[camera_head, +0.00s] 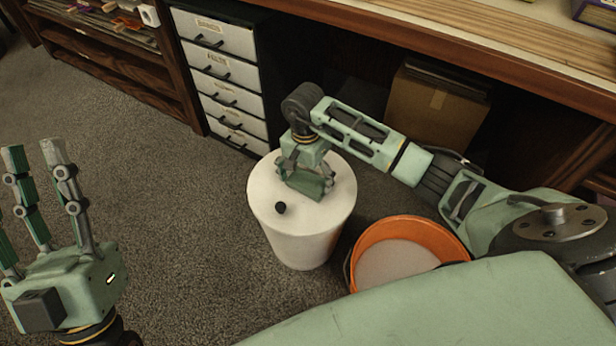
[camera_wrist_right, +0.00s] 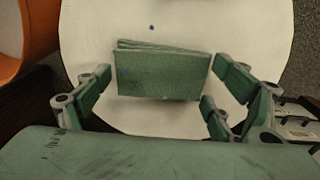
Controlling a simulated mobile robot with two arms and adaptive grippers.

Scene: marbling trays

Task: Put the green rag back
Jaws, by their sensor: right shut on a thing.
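The green rag (camera_wrist_right: 160,75) is a folded, flat rectangle over the round white top of a drum-like stand (camera_head: 335,205). In the head view the rag (camera_head: 304,186) shows beneath my right gripper (camera_head: 303,172). In the right wrist view my right gripper (camera_wrist_right: 158,85) has its fingers at both side edges of the rag, shut on it. I cannot tell whether the rag touches the white top. My left gripper (camera_head: 35,152) is raised at the left of the head view, fingers spread, open and empty.
A drawer unit (camera_head: 222,75) and a cardboard box (camera_head: 436,105) are behind, under a wooden counter (camera_head: 480,40). Carpet left of the stand is clear.

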